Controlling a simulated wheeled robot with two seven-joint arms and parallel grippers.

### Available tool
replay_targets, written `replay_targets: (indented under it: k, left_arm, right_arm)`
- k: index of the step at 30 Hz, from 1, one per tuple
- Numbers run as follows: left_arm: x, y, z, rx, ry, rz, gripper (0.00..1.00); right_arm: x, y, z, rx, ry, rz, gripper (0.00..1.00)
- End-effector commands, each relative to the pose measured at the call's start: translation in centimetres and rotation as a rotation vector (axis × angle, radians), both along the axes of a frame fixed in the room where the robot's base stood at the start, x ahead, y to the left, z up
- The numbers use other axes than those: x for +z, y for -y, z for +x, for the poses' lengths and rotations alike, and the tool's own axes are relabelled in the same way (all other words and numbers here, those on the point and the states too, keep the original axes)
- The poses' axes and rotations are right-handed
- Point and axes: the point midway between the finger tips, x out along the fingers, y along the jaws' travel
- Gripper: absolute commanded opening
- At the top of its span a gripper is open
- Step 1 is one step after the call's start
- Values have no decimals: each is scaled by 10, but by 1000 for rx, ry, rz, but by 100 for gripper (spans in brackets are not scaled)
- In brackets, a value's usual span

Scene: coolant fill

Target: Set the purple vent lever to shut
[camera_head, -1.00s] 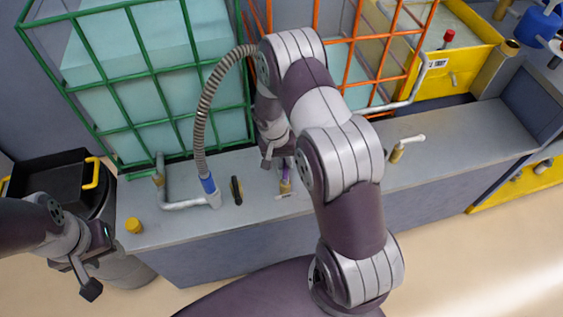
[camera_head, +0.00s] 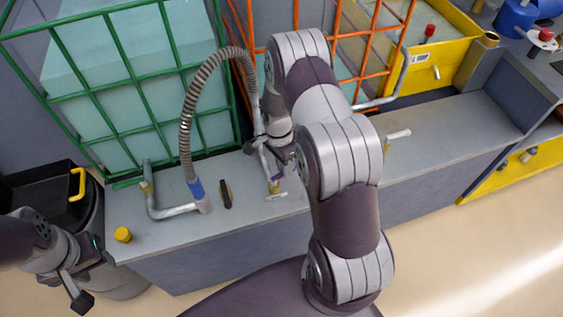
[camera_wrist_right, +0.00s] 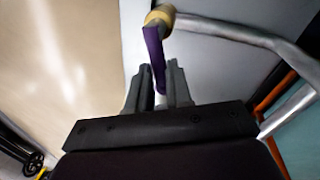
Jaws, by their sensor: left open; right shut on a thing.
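The purple vent lever (camera_head: 278,177) sits on a brass valve (camera_head: 274,188) on the grey counter, partly hidden by my right gripper. In the right wrist view the lever (camera_wrist_right: 153,48) runs from the brass fitting (camera_wrist_right: 160,16) down between the fingers. My right gripper (camera_wrist_right: 160,88) is shut on the lever's free end; it also shows in the head view (camera_head: 284,163), just above and right of the valve, with its fingertips hard to make out. My left gripper (camera_head: 76,284) is open and empty, off the counter's left end.
A ribbed hose with a blue collar (camera_head: 196,188) and a black handle (camera_head: 226,194) stand left of the valve. A yellow cap (camera_head: 123,234) is at the counter's left end. Green (camera_head: 120,83) and orange (camera_head: 372,62) cages stand behind. A white-handled valve (camera_head: 397,134) is to the right.

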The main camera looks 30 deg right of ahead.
Motion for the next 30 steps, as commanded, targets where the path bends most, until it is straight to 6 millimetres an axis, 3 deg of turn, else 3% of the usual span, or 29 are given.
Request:
replay_targets:
  k: [12,30]
  left_arm:
    - [10,0,0,0,0,0,45]
    - [12,0,0,0,0,0,45]
  right_arm:
    - [2,1,-10,-252,2,0,0]
    - [1,1,-12,-325,3,-1,0]
